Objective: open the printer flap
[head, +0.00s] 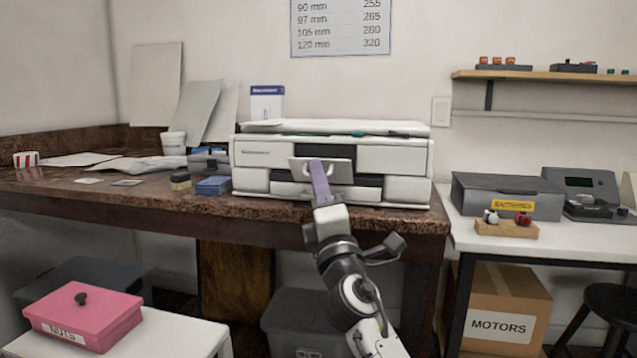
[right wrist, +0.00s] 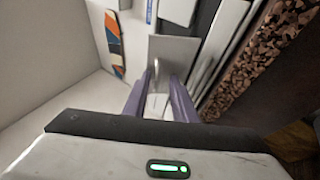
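The white printer (head: 388,158) stands on the brown-topped bench. A grey flap panel (head: 343,171) shows at the middle of its front, partly hidden behind my right gripper (head: 318,164). In the right wrist view the flap (right wrist: 180,50) is a plain grey plate just ahead of the fingers. My right gripper's purple fingers (right wrist: 160,82) are apart there, with a thin light curved piece, perhaps a handle, between or just beyond their tips. I cannot tell whether the fingers touch it. My left gripper is not in view.
A white table with a grey case (head: 507,195) stands right. A pink box (head: 84,312) sits at lower left.

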